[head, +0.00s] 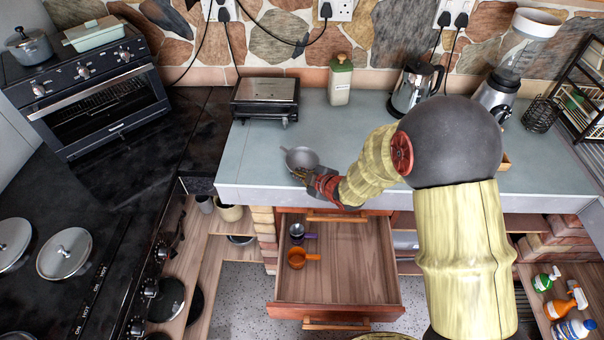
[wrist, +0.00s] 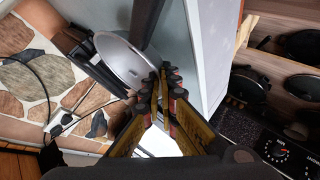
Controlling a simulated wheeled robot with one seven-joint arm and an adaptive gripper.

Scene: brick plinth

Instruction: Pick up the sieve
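The sieve (head: 301,157), a round grey metal bowl with a small tab at its far side, shows over the front part of the grey counter (head: 250,165). In the wrist view, the sieve (wrist: 124,58) shows as a shiny disc-like bowl just beyond the fingertips. My gripper (head: 304,176) is at the sieve's near side. In the wrist view, my gripper (wrist: 160,84) has its fingertips drawn together at the sieve's near edge, and it looks shut on it. The fingers hide the gripped part. I cannot tell whether the sieve touches the counter.
An open drawer (head: 345,265) below holds an orange cup (head: 300,258) and a small purple-handled scoop (head: 297,231). A toaster-like appliance (head: 265,98), a green-lidded canister (head: 340,80) and a kettle (head: 415,88) stand at the back. The counter left of the sieve is clear.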

